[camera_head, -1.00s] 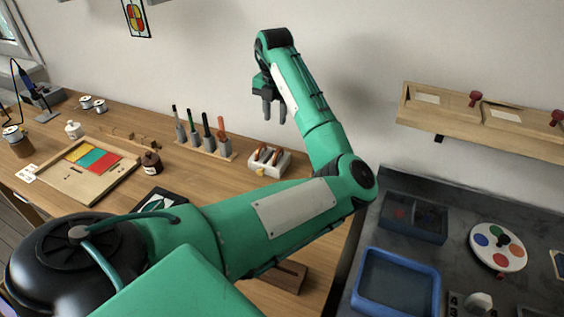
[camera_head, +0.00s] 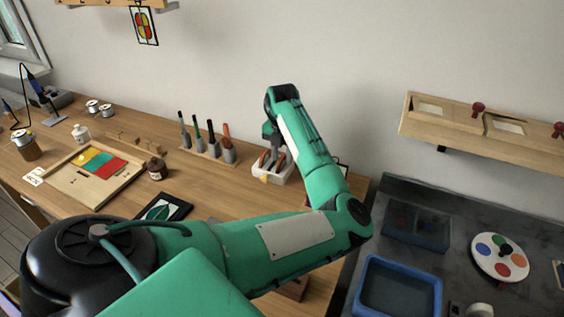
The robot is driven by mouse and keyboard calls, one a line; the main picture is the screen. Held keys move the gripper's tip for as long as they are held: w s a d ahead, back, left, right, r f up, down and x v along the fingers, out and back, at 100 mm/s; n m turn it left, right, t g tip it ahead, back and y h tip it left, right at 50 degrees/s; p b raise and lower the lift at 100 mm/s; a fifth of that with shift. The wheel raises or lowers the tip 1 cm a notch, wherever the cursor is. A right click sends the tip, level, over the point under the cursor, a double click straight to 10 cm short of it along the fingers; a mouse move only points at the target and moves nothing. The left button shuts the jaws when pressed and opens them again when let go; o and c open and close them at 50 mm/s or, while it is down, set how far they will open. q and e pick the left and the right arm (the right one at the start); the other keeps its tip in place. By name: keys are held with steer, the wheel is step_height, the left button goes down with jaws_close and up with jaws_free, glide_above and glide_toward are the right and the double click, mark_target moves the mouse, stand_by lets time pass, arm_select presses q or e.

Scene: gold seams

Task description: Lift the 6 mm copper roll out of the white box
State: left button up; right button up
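The white box (camera_head: 286,178) stands on the wooden bench near the wall. Copper-coloured rolls (camera_head: 264,160) stand in it; I cannot tell which is the 6 mm one. A small tan tag (camera_head: 264,178) shows on its front. My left gripper (camera_head: 271,152) is low over the box, pointing down, with its fingertips down among the rolls. The fingers are small and partly hidden, so I cannot tell whether they are closed on a roll. My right gripper is not in view.
A rack of upright tools (camera_head: 210,152) stands left of the box. A blue tray (camera_head: 398,314) lies on the dark counter at right.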

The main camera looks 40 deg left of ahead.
arm_select(q)
steer(key=shift+f, duration=0.85)
jaws_close()
steer(key=shift+a+r, duration=0.1)
